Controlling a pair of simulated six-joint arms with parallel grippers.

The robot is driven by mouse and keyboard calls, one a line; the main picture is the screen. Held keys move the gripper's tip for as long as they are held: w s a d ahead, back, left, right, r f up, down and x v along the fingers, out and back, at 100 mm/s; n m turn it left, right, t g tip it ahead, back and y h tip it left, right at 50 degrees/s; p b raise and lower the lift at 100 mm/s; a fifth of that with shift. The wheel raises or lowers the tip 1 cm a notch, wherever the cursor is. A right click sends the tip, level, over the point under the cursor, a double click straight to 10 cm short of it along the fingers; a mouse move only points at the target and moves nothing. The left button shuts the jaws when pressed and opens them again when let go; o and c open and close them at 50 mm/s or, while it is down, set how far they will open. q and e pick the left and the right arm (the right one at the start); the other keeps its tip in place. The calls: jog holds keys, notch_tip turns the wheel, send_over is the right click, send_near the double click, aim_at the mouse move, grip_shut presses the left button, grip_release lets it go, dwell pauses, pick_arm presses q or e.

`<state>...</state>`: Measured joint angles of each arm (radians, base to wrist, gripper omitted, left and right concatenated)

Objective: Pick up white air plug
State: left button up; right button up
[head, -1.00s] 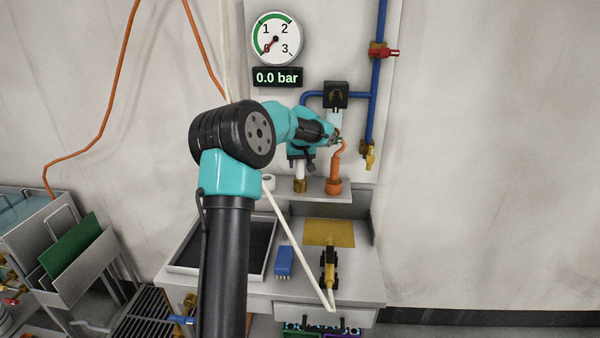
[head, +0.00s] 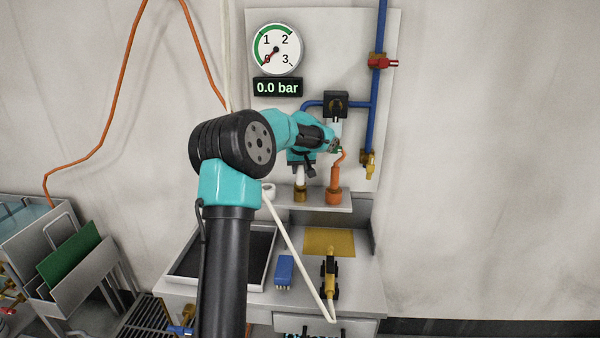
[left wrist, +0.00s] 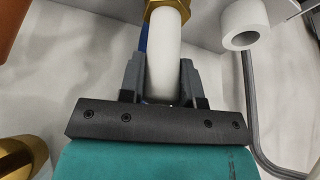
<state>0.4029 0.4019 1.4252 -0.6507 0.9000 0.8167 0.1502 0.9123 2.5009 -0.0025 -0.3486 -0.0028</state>
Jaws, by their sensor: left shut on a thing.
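The white air plug (head: 300,176) stands upright in a brass collar (head: 300,195) on the small shelf of the wall panel. My left gripper (head: 300,165) reaches down on it from above. In the left wrist view the white plug (left wrist: 164,55) lies between the two grey fingers of my left gripper (left wrist: 160,75), which is shut on it. The brass collar (left wrist: 167,5) shows at the plug's far end, so the plug appears to be still in or at it. My right gripper is not in view.
An orange plug with a hose (head: 334,185) stands close to the right on the shelf (head: 315,201). A white ring (left wrist: 244,24) is near on the other side. A blue pipe (head: 370,130) and a gauge reading 0.0 bar (head: 276,48) are on the panel.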

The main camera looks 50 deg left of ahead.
pick_arm(q)
notch_tip(320, 180, up, 2)
jog(key=shift+r, duration=0.2)
jog(key=s+d+r, duration=0.1)
jog(key=s+d, duration=0.9)
jog(key=d, duration=0.2)
jog(key=shift+s+r, duration=0.2)
jog(key=shift+s, duration=0.05)
